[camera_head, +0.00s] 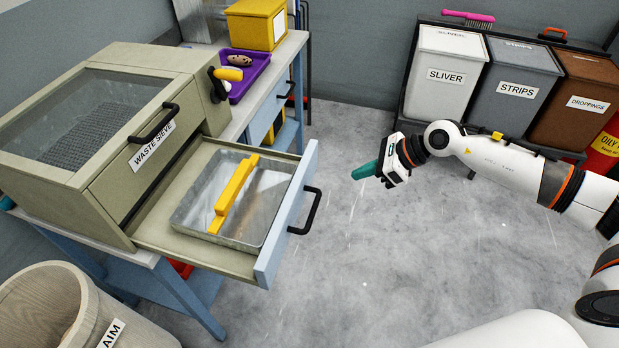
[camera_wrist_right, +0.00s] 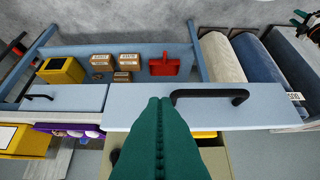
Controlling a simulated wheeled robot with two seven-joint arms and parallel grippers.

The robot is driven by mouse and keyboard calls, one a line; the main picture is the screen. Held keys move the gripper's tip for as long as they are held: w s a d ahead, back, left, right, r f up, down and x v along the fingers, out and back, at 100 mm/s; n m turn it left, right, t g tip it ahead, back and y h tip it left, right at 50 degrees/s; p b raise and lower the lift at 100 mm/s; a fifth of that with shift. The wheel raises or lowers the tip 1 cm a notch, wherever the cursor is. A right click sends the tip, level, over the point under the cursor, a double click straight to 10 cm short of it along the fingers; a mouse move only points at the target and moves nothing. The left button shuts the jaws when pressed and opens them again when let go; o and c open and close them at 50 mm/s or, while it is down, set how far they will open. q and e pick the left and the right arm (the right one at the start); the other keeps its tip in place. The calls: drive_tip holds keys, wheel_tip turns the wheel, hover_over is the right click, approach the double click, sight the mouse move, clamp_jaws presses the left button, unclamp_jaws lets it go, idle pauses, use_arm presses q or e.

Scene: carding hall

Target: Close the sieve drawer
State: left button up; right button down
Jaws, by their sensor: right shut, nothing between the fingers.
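The sieve drawer (camera_head: 278,228) is pulled out of the khaki waste sieve machine (camera_head: 110,105). Its pale blue front carries a black bar handle (camera_head: 306,211). My left gripper is not in view.
A purple tray (camera_head: 262,60) and yellow box (camera_head: 256,22) stand on the bench behind the machine. Sliver (camera_head: 446,98), strips (camera_head: 518,60) and droppings (camera_head: 570,130) bins stand at the back right. A wooden tub (camera_head: 40,310) is at front left. Floor right of the drawer is clear.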

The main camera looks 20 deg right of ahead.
sight(307, 185)
drive_tip(key=shift+w+a+f+p, duration=0.7)
drive_tip(key=shift+w+a+f, duration=0.3)
drive_tip(key=shift+a, duration=0.4)
drive_tip(key=shift+w+a+f+p, duration=0.65)
drive_tip(key=shift+w+a+f, duration=0.35)
drive_tip(key=shift+a, duration=0.4)
drive_tip(key=shift+w+a+f+p, duration=0.8)
drive_tip(key=shift+a+f, duration=0.25)
drive_tip(key=shift+a, duration=0.35)
drive_tip(key=shift+w, duration=0.1)
